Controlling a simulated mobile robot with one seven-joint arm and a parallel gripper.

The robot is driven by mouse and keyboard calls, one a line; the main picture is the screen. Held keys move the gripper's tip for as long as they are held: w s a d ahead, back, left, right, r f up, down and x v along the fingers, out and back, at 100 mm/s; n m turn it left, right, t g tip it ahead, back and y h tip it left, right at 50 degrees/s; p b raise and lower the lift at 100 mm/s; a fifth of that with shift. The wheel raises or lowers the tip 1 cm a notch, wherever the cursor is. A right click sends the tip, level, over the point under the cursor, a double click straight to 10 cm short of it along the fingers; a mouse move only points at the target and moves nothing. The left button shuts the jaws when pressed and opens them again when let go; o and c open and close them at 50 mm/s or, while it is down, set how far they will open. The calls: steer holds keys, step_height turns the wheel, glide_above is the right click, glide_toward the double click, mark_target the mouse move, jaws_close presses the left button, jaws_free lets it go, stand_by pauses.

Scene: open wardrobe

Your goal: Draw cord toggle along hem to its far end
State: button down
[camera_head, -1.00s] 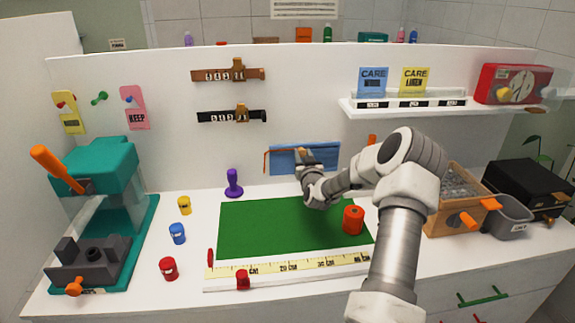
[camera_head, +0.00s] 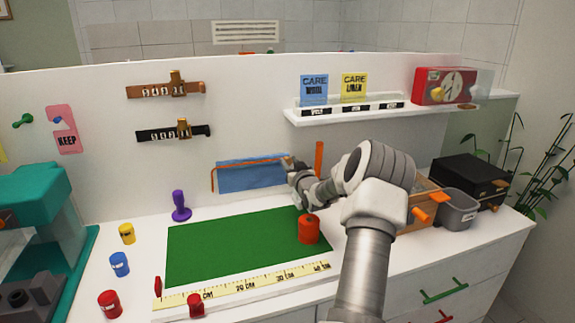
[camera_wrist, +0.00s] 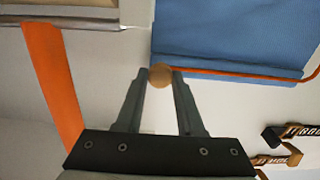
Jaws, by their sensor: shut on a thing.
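A blue cloth panel (camera_head: 250,177) hangs on the upright white board, with an orange cord (camera_head: 238,161) along its hem. The cloth (camera_wrist: 240,38) and the cord (camera_wrist: 250,72) also show in the wrist view. My gripper (camera_head: 289,163) is at the right end of the cloth in the head view. In the wrist view my gripper (camera_wrist: 160,80) is shut on a small round tan toggle (camera_wrist: 160,75), beside the cloth's edge. The cord runs from near the toggle along the hem. In the head view the toggle is too small to tell from the fingers.
An orange upright piece (camera_head: 319,158) stands just right of my gripper; an orange piece is close in the wrist view (camera_wrist: 52,85). A red-orange spool (camera_head: 309,229) stands on the green mat (camera_head: 220,240) below. A white shelf (camera_head: 380,112) is above right.

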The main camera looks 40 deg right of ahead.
steer(key=shift+s+d+r, duration=0.1)
steer(key=shift+s+d, duration=0.05)
steer(key=shift+d, duration=0.1)
steer(key=c, duration=0.6)
jaws_free()
steer(key=shift+d, duration=0.1)
steer(key=shift+o, duration=0.2)
